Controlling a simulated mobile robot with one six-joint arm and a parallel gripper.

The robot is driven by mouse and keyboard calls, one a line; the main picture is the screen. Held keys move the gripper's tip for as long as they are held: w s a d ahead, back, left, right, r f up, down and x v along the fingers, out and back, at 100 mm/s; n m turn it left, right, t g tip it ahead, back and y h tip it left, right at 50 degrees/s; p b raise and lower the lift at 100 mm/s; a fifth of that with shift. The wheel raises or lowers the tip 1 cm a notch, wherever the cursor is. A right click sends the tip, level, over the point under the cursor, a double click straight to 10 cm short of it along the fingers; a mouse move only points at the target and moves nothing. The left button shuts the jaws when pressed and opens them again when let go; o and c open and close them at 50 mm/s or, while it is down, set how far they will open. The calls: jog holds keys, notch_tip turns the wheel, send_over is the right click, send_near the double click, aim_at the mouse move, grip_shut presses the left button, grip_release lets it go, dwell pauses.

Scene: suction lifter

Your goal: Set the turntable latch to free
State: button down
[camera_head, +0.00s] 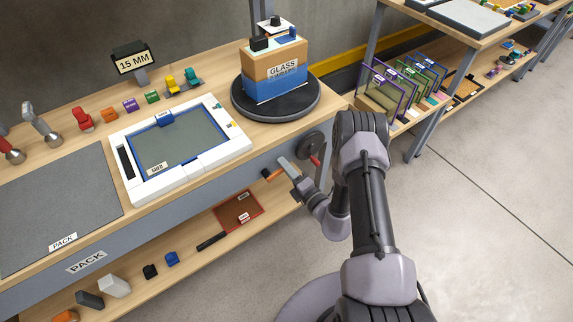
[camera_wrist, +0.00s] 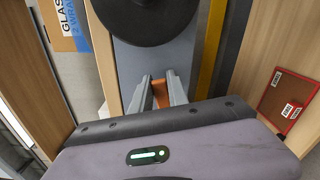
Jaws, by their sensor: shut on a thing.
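The turntable (camera_head: 243,108) is a black round disc at the bench's right end, bearing a tan and blue box (camera_head: 278,72) labelled GLASS. The latch appears to be the small orange handle (camera_head: 273,176) at the bench's grey front, below the turntable. My gripper (camera_head: 283,167) is at this handle. In the wrist view the two grey fingers of my gripper (camera_wrist: 160,82) are shut on either side of the orange handle (camera_wrist: 160,95). My fingers partly hide the handle, and I cannot read any latch marking.
A dark wheel (camera_head: 310,145) with a red grip is close to my gripper on the bench front; a dark disc (camera_wrist: 148,18) fills the wrist view's top. A red tray (camera_head: 240,212) lies on the lower shelf. A white frame (camera_head: 190,163) lies on the bench. Floor at right is clear.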

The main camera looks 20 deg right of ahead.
jog(key=shift+f+m, duration=0.25)
jog(key=shift+m, duration=0.15)
dwell(0.3)
jog(key=c, duration=1.3)
grip_release()
jog(key=p+v, duration=0.4)
jog(key=v, duration=1.3)
jog(key=shift+s+p, duration=0.25)
jog(key=shift+p, duration=0.1)
